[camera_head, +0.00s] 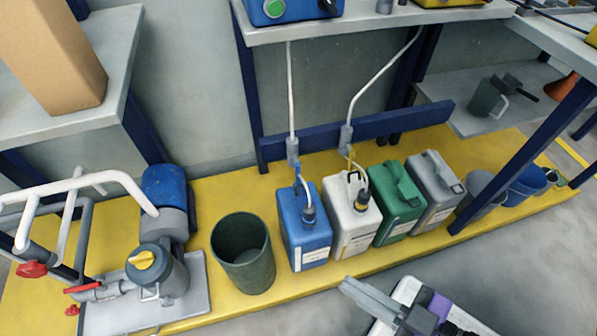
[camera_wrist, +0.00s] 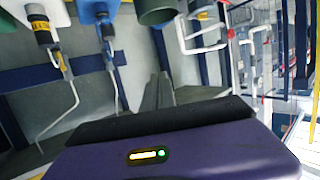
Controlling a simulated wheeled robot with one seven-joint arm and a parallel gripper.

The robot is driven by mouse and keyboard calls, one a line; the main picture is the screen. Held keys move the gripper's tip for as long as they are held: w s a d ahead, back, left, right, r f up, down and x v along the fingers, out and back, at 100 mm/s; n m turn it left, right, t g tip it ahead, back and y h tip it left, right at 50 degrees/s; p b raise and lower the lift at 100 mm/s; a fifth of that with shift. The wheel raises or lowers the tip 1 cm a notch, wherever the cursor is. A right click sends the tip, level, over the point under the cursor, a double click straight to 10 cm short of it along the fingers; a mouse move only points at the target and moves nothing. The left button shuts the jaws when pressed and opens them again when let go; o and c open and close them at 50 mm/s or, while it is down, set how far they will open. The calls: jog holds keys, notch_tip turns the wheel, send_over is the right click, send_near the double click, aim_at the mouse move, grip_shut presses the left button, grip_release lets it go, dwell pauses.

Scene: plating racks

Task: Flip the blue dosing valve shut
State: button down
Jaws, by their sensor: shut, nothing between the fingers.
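The blue canister (camera_head: 306,230) stands on the yellow platform, with a dark cap and a tube rising from it. My gripper (camera_head: 347,286) is shut and empty, low at the front, clear of the canisters. Its fingers (camera_wrist: 158,92) point up the wrist view, to the right of the line, not visibly touching anything.
White (camera_head: 350,222), green (camera_head: 397,205) and grey (camera_head: 433,190) canisters stand right of the blue one. A dark green bin (camera_head: 243,255) stands left of it. A pump with white pipes (camera_head: 75,195) is further left. A shelf (camera_head: 385,22) overhangs the lines.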

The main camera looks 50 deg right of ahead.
jog(key=w+d+r+m+g+h+p, duration=0.1)
jog(key=w+d+r+m+h+p, duration=0.15)
jog(key=w+d+p, duration=0.45)
jog(key=w+d+r+m+h+p, duration=0.25)
jog(key=w+d+h+p, duration=0.2)
jog(key=d+p, duration=0.35)
jog(key=w+d+f+m+g+y+p, duration=0.1)
jog(key=w+d+f+m+g+p, duration=0.2)
jog(key=d, duration=0.5)
jog(key=w+d+f+g+y+p, duration=0.1)
jog(key=w+d+f+g+p, duration=0.2)
jog(key=d, duration=0.5)
jog(key=a+y+p, duration=0.1)
jog(key=y, duration=0.1)
jog(key=a+f+n+y+p, duration=0.1)
jog(key=a+y, duration=0.1)
jog(key=a+f+n+y+p, duration=0.1)
jog(key=y, duration=0.2)
jog(key=shift+s+a+g, duration=0.2)
jog(key=shift+a+g, duration=0.2)
